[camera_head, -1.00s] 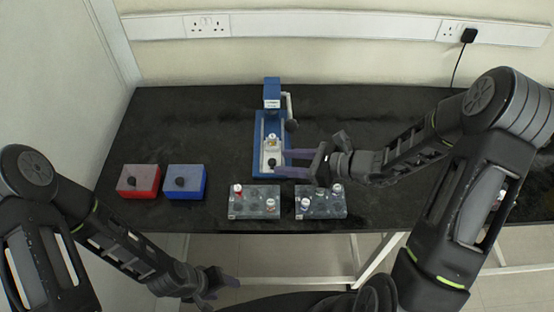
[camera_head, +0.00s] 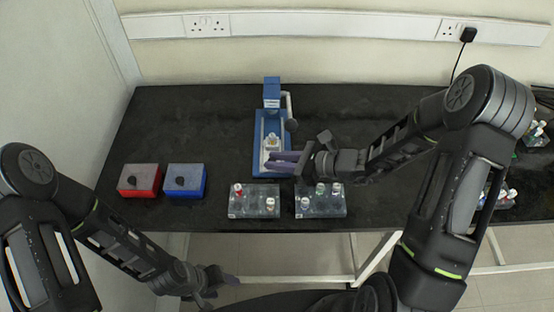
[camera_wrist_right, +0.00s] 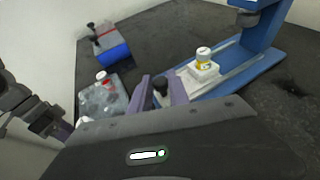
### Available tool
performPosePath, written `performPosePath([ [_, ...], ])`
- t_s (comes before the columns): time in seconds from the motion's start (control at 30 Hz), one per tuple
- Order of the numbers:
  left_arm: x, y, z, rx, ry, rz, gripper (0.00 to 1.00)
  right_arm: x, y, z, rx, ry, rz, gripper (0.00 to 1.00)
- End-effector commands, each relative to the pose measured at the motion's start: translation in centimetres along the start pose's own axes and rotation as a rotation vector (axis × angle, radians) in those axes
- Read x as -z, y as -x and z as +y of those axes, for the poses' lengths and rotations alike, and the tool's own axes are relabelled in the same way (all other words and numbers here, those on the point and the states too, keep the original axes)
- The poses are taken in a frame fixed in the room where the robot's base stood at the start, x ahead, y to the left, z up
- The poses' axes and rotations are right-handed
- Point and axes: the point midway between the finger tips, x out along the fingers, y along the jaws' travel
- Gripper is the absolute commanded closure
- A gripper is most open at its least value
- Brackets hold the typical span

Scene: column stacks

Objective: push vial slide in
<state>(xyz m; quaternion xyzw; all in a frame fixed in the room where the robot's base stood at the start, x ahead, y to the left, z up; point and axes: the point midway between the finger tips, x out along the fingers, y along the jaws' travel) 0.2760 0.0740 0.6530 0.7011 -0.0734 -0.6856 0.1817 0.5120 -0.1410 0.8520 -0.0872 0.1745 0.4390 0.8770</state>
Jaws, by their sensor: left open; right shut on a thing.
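The blue press-like device (camera_head: 258,165) stands at the middle of the bench, with an upright column at its back. A white slide (camera_head: 266,136) lies on its base. A vial (camera_head: 271,142) with a white cap and yellow label stands upright on the slide; it also shows in the right wrist view (camera_wrist_right: 204,60). My right gripper (camera_head: 278,160) is at the slide's front end. In the right wrist view its purple fingers are shut on the slide's black knob (camera_wrist_right: 160,87). My left gripper (camera_head: 228,280) is open and empty, low in front of the bench.
Two clear racks, left (camera_head: 254,206) and right (camera_head: 320,208), hold several vials near the bench's front edge. A red box (camera_head: 139,189) and a blue box (camera_head: 185,190) stand at the left. More vials (camera_head: 510,194) show at the far right, partly behind my right arm.

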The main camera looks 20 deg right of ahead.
Motion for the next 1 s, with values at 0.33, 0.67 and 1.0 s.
performPosePath([
  [0.33,0.00,0.00,0.00,0.000,0.000,0.000,0.42,-0.01,0.02,-0.02,0.000,0.000,0.000,1.00],
  [0.67,0.00,0.01,0.00,0.000,0.000,0.000,0.42,-0.01,0.02,-0.02,0.001,0.000,0.000,1.00],
  [1.0,0.01,0.01,0.00,0.000,0.000,0.000,0.42,-0.02,0.02,-0.03,0.001,0.000,0.000,1.00],
])
